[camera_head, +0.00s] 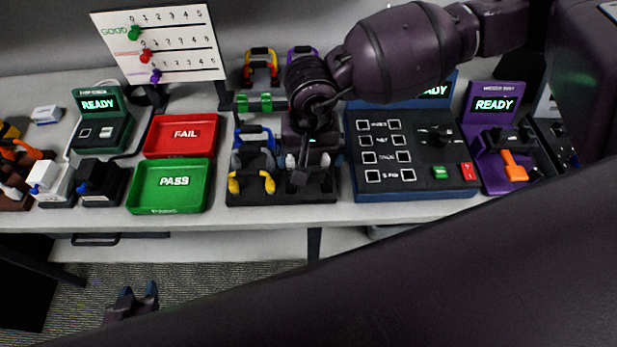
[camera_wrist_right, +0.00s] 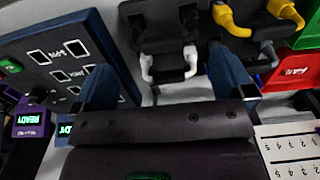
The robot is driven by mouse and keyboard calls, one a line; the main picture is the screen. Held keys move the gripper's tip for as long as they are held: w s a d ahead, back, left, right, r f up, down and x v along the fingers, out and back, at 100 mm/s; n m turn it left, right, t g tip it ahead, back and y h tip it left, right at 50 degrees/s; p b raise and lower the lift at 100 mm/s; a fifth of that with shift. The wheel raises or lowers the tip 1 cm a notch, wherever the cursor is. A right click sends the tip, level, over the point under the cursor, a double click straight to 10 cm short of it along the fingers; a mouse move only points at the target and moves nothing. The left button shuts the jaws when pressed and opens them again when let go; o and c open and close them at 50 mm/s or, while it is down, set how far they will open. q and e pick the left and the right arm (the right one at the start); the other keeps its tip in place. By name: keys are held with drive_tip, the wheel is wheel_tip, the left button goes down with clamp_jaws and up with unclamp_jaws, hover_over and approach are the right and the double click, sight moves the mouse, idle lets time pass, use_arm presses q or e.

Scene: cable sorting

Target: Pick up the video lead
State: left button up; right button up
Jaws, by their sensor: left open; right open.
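Several short leads with coloured plugs sit on a black rack (camera_head: 262,198). No label shows which is the video lead. In the head view I see a yellow lead (camera_head: 252,176), a blue lead (camera_head: 254,131), a green lead (camera_head: 253,103) and a red-yellow lead (camera_head: 261,66). A white lead (camera_wrist_right: 168,68) lies in the rack between my right fingers in the wrist view, apart from them. My right gripper (camera_head: 300,165) is open and empty above the rack's right side, hiding part of it. My left gripper (camera_head: 138,292) is open and empty in front of the table.
A green PASS tray (camera_head: 170,211) and a red FAIL tray (camera_head: 181,153) stand left of the rack. A blue tester (camera_head: 410,187) and a purple tester (camera_head: 492,180) stand to the right. A scoreboard (camera_head: 160,42) stands behind. My arm covers the lower right.

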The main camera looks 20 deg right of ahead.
sight(326, 184)
wheel_tip(326, 184, down, 2)
drive_tip(key=shift+f, duration=0.1)
drive_tip(key=f, duration=0.2)
drive_tip(key=f+p, duration=0.1)
drive_tip(key=shift+w+f, duration=0.2)
drive_tip(key=shift+f, duration=0.85)
use_arm(q)
drive_tip(key=shift+s+r, duration=0.15)
drive_tip(key=shift+r, duration=0.3)
use_arm(e)
drive_tip(key=shift+c, duration=0.3)
drive_tip(key=c, duration=0.5)
drive_tip(key=shift+c, duration=0.2)
